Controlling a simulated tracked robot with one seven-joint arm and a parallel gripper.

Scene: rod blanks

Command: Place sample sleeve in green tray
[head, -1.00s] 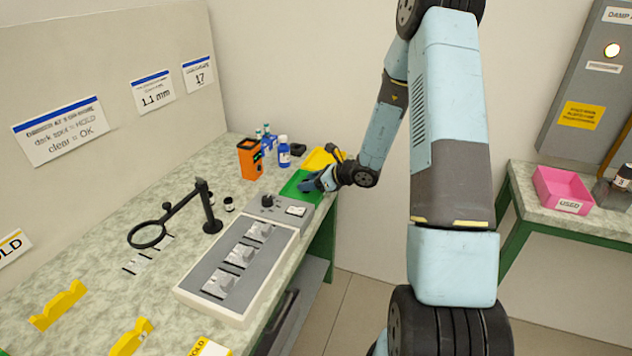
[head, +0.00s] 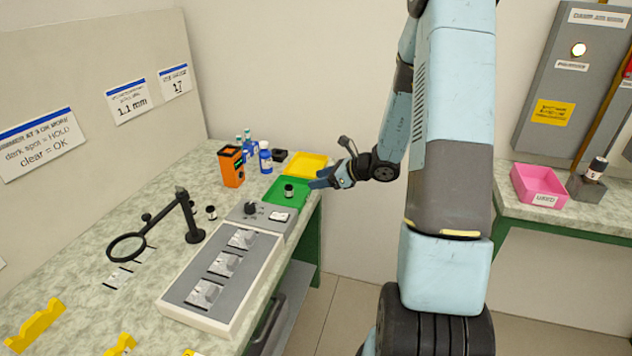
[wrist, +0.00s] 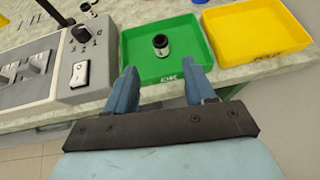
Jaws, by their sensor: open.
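The sample sleeve (head: 289,190), a small dark cylinder with a pale band, stands upright in the green tray (head: 278,203). My gripper (head: 318,181) is at the right edge of the green tray in the head view. In the wrist view my gripper (wrist: 158,80) is open, its two blue fingers apart near the tray's front wall. Nothing is between them, and the sleeve is beyond the tips.
A yellow tray (head: 306,164) sits beside the green one. A grey control box (head: 262,216) with a knob and switch adjoins it. An orange device (head: 231,166), blue bottles (head: 265,160) and a magnifier stand (head: 193,220) occupy the bench. A pink USED bin (head: 538,184) is at right.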

